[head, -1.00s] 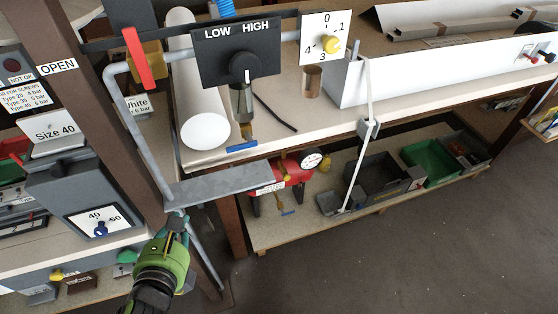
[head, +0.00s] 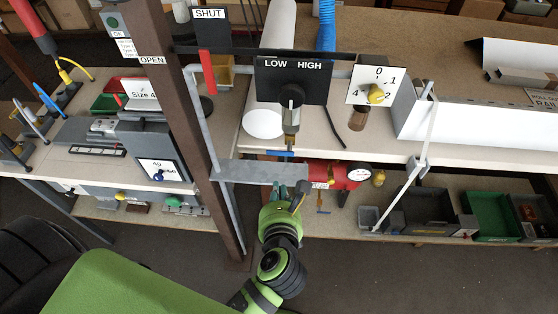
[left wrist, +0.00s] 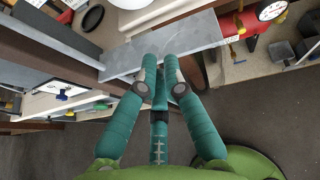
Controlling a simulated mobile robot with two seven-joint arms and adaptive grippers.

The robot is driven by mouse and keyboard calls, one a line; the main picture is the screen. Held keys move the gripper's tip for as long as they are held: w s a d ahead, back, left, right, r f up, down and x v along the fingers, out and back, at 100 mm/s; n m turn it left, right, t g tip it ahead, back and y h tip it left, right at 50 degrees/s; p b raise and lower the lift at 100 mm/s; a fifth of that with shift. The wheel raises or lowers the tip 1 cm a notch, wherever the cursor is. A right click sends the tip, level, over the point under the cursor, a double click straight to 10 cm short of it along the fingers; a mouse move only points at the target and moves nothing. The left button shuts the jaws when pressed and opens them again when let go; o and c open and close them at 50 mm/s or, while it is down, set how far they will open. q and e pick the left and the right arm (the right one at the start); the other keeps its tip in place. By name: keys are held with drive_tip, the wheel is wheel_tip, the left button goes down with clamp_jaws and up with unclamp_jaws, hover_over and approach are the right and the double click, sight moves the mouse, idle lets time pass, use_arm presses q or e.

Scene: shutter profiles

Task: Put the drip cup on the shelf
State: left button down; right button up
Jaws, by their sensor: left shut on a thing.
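A small brown cup (head: 357,118), which may be the drip cup, stands on the bench below the numbered dial. A flat grey metal shelf (head: 250,171) sticks out below the blue drain lever; it also shows in the left wrist view (left wrist: 190,35). My left gripper (head: 285,188) is at the front edge of this shelf. In the left wrist view its teal fingers (left wrist: 163,70) are closed together. The fingers hide what is between them. A dark brown shape (left wrist: 194,72) shows just right of the fingertips; I cannot tell what it is. My right gripper is not in view.
A brown post (head: 190,110) and a grey pipe (head: 203,130) stand left of the shelf. The red gauge unit (head: 335,174) is close on its right. A white strap (head: 408,175) hangs farther right. Black and green crates (head: 488,213) sit below the bench.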

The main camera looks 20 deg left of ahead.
use_arm(q)
drive_tip(key=shift+w+r+p+x, duration=0.15)
drive_tip(key=shift+p+x, duration=0.15)
drive_tip(key=shift+x, duration=1.45)
drive_tip(key=shift+r+p+x, duration=0.15)
drive_tip(key=shift+p+x, duration=0.2)
drive_tip(key=shift+x, duration=1.45)
drive_tip(key=shift+w+r+p+x, duration=0.15)
drive_tip(key=shift+p+x, duration=0.15)
drive_tip(key=shift+x, duration=1.45)
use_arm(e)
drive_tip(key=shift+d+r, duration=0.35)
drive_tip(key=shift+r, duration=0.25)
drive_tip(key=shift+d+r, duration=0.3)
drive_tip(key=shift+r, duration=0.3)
use_arm(q)
drive_tip(key=c, duration=1.3)
unclamp_jaws()
drive_tip(key=shift+s, duration=0.1)
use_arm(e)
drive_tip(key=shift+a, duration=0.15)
use_arm(q)
drive_tip(key=shift+s+d+r, duration=0.15)
drive_tip(key=shift+s, duration=0.15)
drive_tip(key=b+v, duration=0.1)
drive_tip(key=v, duration=1)
drive_tip(key=shift+s, duration=0.15)
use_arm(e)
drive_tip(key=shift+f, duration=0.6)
